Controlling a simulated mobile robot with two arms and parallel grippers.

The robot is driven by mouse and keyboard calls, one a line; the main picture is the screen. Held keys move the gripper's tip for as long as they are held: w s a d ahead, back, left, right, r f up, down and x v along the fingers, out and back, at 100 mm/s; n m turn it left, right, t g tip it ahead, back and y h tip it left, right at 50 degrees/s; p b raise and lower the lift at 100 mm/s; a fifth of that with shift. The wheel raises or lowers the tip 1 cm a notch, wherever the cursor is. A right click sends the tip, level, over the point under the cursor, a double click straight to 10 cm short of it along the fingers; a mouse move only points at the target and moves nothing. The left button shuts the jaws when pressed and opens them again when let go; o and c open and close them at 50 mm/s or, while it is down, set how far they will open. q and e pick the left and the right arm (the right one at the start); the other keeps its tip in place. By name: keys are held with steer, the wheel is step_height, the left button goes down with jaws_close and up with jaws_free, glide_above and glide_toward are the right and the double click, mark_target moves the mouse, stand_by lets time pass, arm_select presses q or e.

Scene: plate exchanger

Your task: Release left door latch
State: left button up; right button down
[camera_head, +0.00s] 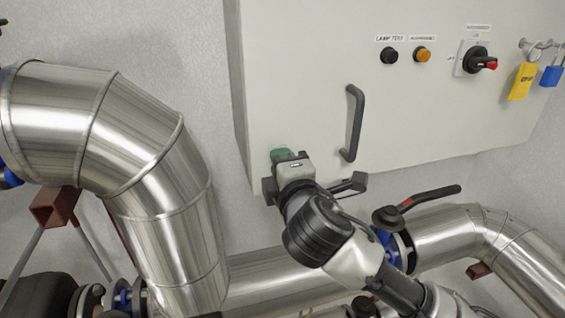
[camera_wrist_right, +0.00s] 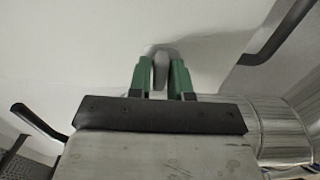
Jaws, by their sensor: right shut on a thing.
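The pale cabinet door (camera_head: 310,60) fills the upper right of the head view. My right gripper (camera_head: 285,155) is at the door's lower left corner, its arm coming up from the lower right. In the right wrist view its two green fingers (camera_wrist_right: 161,80) are shut on a small grey latch (camera_wrist_right: 160,68) that stands out from the pale surface. A rounded plate lies behind the latch. In the head view the gripper hides the latch. My left gripper is not in view.
A dark door handle (camera_head: 354,123) is right of my gripper. Above are a black button (camera_head: 389,55), an orange button (camera_head: 422,54), a rotary switch (camera_head: 477,61) and padlocks (camera_head: 522,82). Large metal pipes (camera_head: 150,150) and a lever valve (camera_head: 387,216) crowd the left and below.

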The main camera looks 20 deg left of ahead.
steer(key=c, duration=1.1)
jaws_free()
steer(key=shift+b+v, duration=2.1)
steer(key=shift+v, duration=3.3)
